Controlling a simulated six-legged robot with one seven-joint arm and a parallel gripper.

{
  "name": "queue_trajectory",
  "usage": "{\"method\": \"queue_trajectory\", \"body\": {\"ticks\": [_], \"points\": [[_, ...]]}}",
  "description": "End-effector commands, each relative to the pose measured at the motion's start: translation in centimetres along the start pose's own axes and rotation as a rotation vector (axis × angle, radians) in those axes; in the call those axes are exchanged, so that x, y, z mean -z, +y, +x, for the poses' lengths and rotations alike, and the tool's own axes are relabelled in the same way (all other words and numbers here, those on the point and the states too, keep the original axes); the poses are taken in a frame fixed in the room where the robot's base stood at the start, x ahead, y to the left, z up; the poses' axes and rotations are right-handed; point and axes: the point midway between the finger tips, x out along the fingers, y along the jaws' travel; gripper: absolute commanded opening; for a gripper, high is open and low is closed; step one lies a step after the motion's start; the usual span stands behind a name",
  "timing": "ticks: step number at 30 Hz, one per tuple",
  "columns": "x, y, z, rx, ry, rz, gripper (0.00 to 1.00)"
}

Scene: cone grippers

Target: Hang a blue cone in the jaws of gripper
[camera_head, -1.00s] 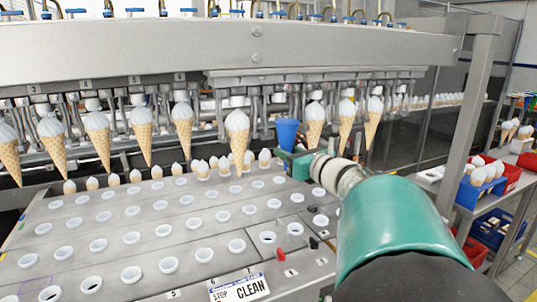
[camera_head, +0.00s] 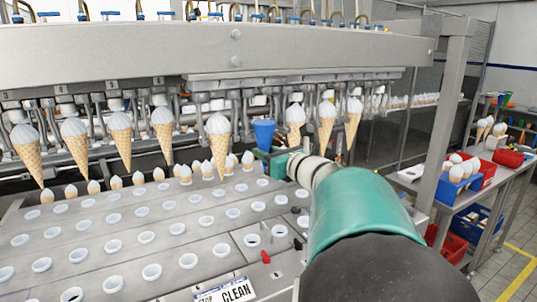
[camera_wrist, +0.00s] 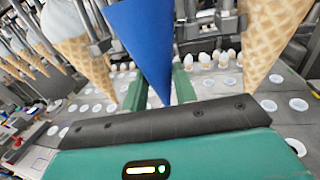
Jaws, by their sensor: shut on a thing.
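A blue cone (camera_head: 264,133) is upright, point down, in my gripper (camera_head: 273,158) under the machine's overhead beam. In the wrist view the blue cone (camera_wrist: 146,42) stands between the two green fingers of my gripper (camera_wrist: 160,90), which is shut on it. The cone's top is cut off by that view's upper edge. Machine grippers (camera_head: 255,102) hang in a row under the beam. The cone is in the row's gap, between a waffle cone (camera_head: 218,143) on the left and another (camera_head: 295,122) on the right. Whether machine jaws touch the blue cone cannot be told.
Several waffle cones with white tops hang along the row, close on both sides of my gripper. A metal tray (camera_head: 110,258) with white-rimmed holes lies below. A steel post (camera_head: 447,130) stands to the right. A side table (camera_head: 480,185) with bins is farther right.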

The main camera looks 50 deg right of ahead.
Motion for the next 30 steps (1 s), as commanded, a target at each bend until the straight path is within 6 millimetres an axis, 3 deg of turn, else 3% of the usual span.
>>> {"method": "queue_trajectory", "body": {"ticks": [30], "points": [[0.0, -0.5, 2.7, -0.001, -0.001, 0.000, 0.12]]}}
